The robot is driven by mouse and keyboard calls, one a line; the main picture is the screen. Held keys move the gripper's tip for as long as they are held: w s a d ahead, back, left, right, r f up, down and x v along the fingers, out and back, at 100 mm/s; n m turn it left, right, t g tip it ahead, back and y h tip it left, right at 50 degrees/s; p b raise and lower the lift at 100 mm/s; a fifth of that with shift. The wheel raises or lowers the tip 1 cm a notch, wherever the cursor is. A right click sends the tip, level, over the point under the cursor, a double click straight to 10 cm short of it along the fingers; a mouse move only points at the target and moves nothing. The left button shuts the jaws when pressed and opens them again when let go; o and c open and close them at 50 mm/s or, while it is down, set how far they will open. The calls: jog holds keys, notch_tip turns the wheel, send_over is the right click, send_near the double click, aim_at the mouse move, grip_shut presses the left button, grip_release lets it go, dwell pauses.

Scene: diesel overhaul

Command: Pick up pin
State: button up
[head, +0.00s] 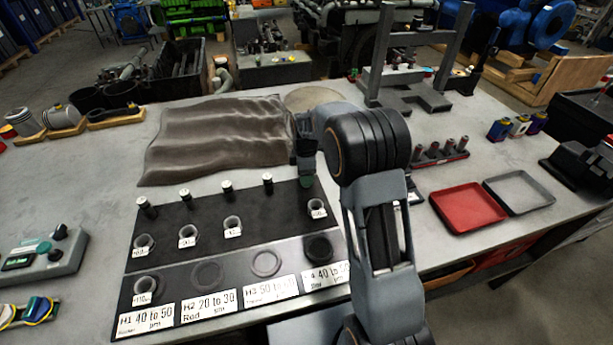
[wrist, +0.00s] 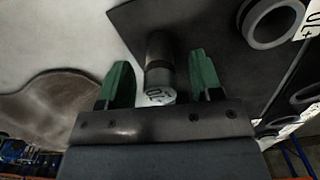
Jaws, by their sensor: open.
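A small grey cylindrical pin (wrist: 160,58) with a white numbered label on its end stands on the dark board (wrist: 205,25) in the wrist view. My gripper (wrist: 160,84) is open, with one green finger on each side of the pin and gaps still showing. In the head view my gripper (head: 306,180) is low over the back right corner of the black board (head: 215,262). The pin at the gripper cannot be made out there. Several other pins (head: 227,188) with pale tops stand in a row along the board's back edge, left of my gripper.
Several labelled rings (head: 232,226) sit on the board behind printed range cards (head: 208,304). A crumpled brown cloth (head: 215,135) lies behind the board. A red tray (head: 468,207), a grey tray (head: 519,188) and a rack of small parts (head: 440,156) stand to the right.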

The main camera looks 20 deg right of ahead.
jog(key=shift+f, duration=0.25)
jog(key=c, duration=1)
grip_shut()
jog(key=shift+r, duration=0.15)
